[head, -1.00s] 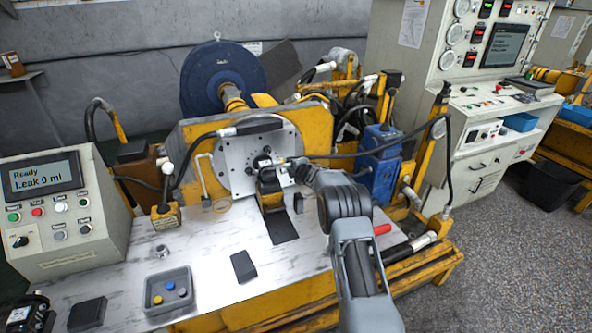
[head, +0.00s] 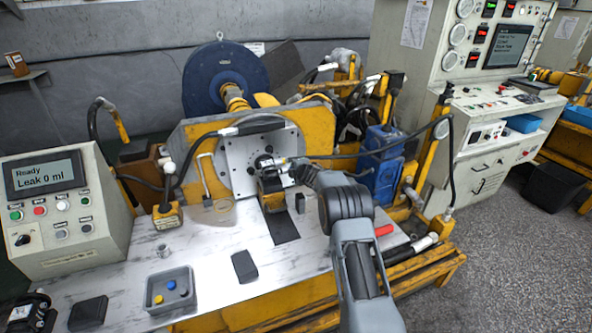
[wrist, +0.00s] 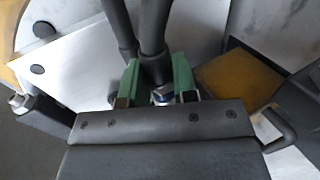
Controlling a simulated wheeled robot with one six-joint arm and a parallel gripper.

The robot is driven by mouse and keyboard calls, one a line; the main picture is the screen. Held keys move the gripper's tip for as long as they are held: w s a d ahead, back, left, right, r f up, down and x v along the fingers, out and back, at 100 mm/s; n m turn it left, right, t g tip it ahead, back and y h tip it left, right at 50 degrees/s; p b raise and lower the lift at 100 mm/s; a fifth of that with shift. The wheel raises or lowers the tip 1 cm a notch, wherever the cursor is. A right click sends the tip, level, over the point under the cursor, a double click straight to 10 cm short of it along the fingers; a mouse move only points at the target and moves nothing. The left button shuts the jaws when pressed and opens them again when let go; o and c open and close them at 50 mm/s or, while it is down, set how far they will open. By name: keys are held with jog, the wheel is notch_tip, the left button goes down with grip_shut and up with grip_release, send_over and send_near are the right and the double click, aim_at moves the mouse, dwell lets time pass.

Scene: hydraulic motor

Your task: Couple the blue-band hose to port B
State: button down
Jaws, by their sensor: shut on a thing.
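My gripper (head: 286,165) is at the face of the mounting plate (head: 240,160), beside the dark motor (head: 268,180). Port B is hidden behind the gripper and hoses. I cannot tell whether the hose end is seated in it.
A grey tray (head: 150,306) with blue and yellow caps sits on the bench (head: 120,255). A control box (head: 65,215) at left reads "Ready, Leak 0 ml". Several hoses hang around the yellow frame (head: 190,135).

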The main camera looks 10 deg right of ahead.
jog(key=shift+a+b, duration=0.4)
jog(key=shift+a, duration=0.05)
jog(key=shift+s+a, duration=0.1)
jog(key=shift+a, duration=0.1)
jog(key=c, duration=0.8)
grip_release()
jog(key=shift+s+b, duration=0.1)
jog(key=shift+b, duration=0.25)
jog(key=shift+c, duration=0.2)
jog(key=b+v, duration=0.3)
jog(key=v, duration=0.3)
jog(key=shift+s+r+b, duration=0.25)
jog(key=shift+s+b, duration=0.1)
